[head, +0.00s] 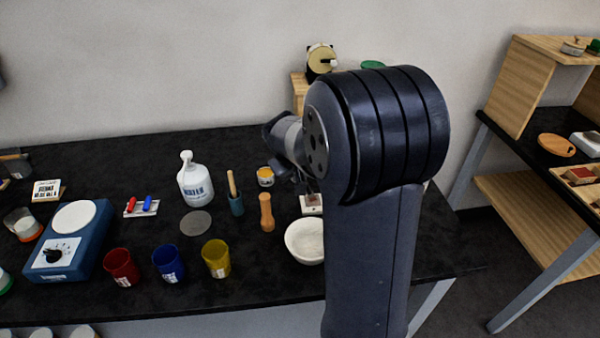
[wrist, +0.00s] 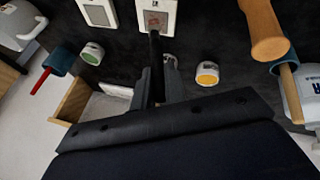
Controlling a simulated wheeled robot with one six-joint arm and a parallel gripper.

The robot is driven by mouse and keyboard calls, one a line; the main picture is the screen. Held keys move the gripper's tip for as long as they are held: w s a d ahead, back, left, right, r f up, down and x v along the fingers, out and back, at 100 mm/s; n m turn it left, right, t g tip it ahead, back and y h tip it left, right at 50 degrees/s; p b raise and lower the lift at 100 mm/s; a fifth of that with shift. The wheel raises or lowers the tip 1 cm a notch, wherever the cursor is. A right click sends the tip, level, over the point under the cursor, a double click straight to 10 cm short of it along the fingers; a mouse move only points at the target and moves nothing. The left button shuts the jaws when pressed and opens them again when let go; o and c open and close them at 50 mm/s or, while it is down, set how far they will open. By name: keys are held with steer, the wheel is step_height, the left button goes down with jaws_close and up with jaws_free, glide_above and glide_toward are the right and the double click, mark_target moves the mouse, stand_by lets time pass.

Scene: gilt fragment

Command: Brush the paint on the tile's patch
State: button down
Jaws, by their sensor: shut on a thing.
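My gripper (wrist: 158,78) is shut on a dark, slim brush (wrist: 155,48) in the wrist view. The brush reaches toward a white tile (wrist: 170,22) with a brownish patch (wrist: 156,20). Its far end overlaps the patch's near edge; I cannot tell whether it touches. In the head view the tile (head: 312,211) lies beside the white bowl, partly hidden by my arm, and my gripper is mostly hidden. A jar with a yellow-orange top (wrist: 207,74) stands to the right of the brush in the wrist view. It also shows in the head view (head: 265,176).
A second tile with a grey patch (wrist: 97,13) and a green-topped jar (wrist: 92,54) lie left in the wrist view. A wooden, knobbed piece (head: 266,212), a white bowl (head: 304,240), a teal holder (head: 236,205) and a white bottle (head: 195,184) stand nearby.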

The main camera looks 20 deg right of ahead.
steer(key=shift+f+b, duration=0.55)
steer(key=shift+f, duration=0.1)
